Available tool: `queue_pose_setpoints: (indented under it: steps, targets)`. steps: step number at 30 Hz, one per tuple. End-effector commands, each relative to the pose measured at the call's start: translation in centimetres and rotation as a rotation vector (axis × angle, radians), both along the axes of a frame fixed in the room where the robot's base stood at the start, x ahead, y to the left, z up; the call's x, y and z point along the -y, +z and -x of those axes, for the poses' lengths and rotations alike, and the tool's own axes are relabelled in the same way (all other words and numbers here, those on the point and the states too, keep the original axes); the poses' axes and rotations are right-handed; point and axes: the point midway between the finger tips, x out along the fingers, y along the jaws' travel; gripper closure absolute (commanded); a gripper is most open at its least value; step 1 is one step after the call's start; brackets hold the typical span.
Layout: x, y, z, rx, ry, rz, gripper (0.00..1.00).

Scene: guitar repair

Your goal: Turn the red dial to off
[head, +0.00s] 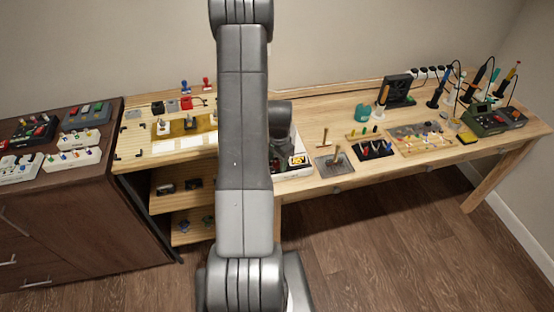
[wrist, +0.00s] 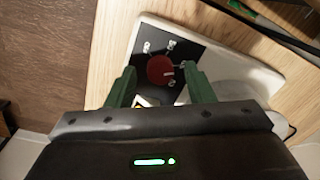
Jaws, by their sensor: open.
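The red dial (wrist: 158,70) is a round red knob on a black panel (wrist: 192,51) set in a white device (wrist: 215,60) in the wrist view. A short white mark on the dial points to the right. Small white marks sit around it, too blurred to read. My gripper (wrist: 160,69) is open, with one green finger on each side of the dial. I cannot tell whether the fingers touch it. In the head view part of the device shows beside my arm (head: 243,150), which hides the dial.
The device stands on the wooden workbench (head: 338,195). To its right are a metal plate with a hammer-like tool (head: 337,160), a fan-like black box (head: 396,90) and a soldering station (head: 493,120). A dark cabinet (head: 60,215) with several pedals stands at the left.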

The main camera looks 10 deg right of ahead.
Motion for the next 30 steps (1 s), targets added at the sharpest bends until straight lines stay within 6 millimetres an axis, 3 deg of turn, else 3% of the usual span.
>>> queue_pose_setpoints:
  steps: [2, 8, 9, 20, 30]
  targets:
    - [0.0, 0.01, -0.01, 0.0, 0.0, 0.0, 0.56]
    - [0.0, 0.03, -0.01, 0.0, 0.0, 0.0, 0.95]
    - [0.01, 0.04, -0.01, 0.0, 0.0, 0.0, 0.96]
    - [0.03, -0.14, -0.06, 0.001, 0.062, 0.0, 0.96]
    - [0.06, -0.37, -0.14, 0.003, 0.316, 0.001, 0.96]
